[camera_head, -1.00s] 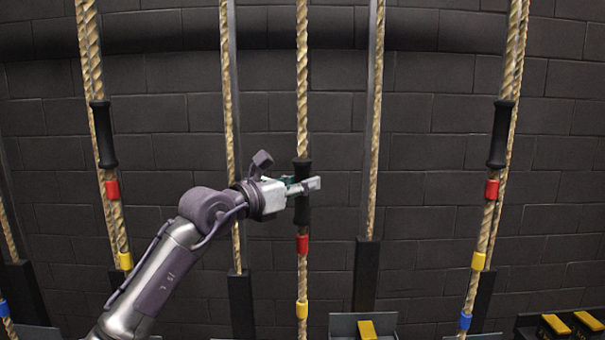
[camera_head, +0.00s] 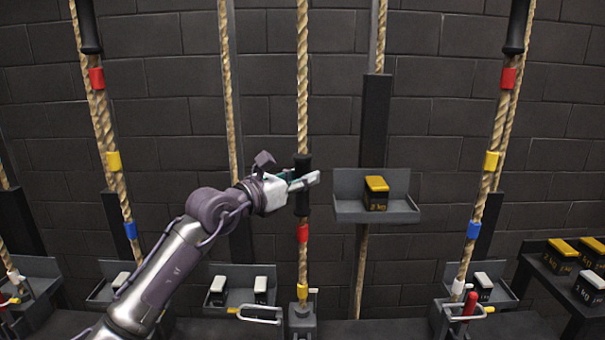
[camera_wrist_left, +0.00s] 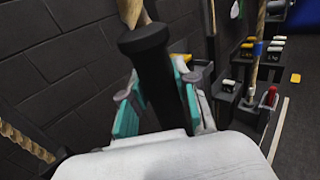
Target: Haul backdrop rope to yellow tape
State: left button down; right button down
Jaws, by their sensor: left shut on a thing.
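The middle rope (camera_head: 302,80) hangs vertically and carries a black grip sleeve (camera_head: 302,207), with a red tape (camera_head: 303,232) below it. My left gripper (camera_head: 302,183) is shut around the black sleeve, its fingers across it. The sleeve also shows between the teal-padded fingers in the left wrist view (camera_wrist_left: 153,80). At the bottom the rope enters a dark rope lock (camera_head: 302,325). A yellow patch shows at the lock's top; I cannot tell clearly how the yellow tape sits against it. My right gripper is not in view.
A grey tray (camera_head: 348,205) with a yellow-topped weight (camera_head: 376,193) hangs raised, right of the rope. Similar ropes with red, yellow and blue tapes stand at left and right. A lock handle (camera_head: 258,315) sticks out low left. More weights (camera_head: 575,255) sit at far right.

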pick_arm(q)
jog(key=c, duration=0.8)
grip_release()
jog(key=shift+c, duration=0.2)
jog(key=shift+s+a, duration=0.1)
jog(key=v, duration=1.1)
jog(key=shift+s+a, duration=0.25)
jog(key=shift+r, duration=0.1)
